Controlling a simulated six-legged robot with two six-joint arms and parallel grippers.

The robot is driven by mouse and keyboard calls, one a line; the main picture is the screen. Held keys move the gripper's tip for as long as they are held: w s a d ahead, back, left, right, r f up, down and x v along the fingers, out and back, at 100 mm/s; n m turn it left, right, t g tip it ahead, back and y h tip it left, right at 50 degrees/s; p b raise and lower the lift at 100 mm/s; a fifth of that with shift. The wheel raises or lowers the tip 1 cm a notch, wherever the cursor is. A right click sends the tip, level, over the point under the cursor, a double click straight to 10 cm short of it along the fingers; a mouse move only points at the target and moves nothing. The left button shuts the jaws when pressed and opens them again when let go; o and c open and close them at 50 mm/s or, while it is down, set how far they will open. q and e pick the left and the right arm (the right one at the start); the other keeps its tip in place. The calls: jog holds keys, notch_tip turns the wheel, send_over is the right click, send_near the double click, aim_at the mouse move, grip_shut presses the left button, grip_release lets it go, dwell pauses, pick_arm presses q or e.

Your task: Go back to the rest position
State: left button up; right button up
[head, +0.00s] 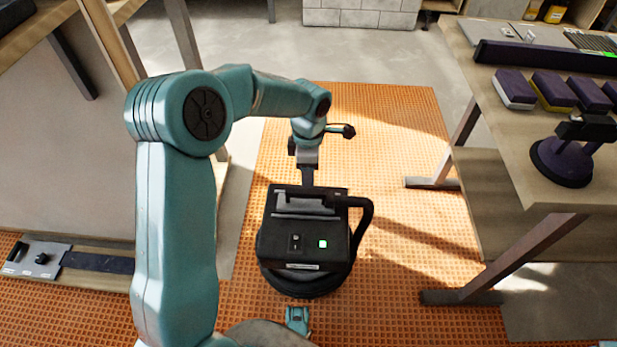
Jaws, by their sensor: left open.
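My left arm reaches in from the bottom left and bends over at the top. Its gripper (307,172) points down just behind a black boxy machine (300,240) with a curved handle and a lit green light. The gripper is open, and I see nothing held in it. The machine partly hides the fingertips, so I cannot tell whether they touch it.
The machine stands on an orange waffle-patterned floor mat (400,120). A workbench (470,110) on the right holds several purple-topped blocks (553,92) and a dark round-based tool (562,160). A large pale board (70,160) stands at left. Grey blocks (360,12) stand at the back.

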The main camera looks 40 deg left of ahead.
pick_arm(q)
notch_tip(320, 180, up, 2)
jog(key=shift+r, duration=0.1)
dwell(0.6)
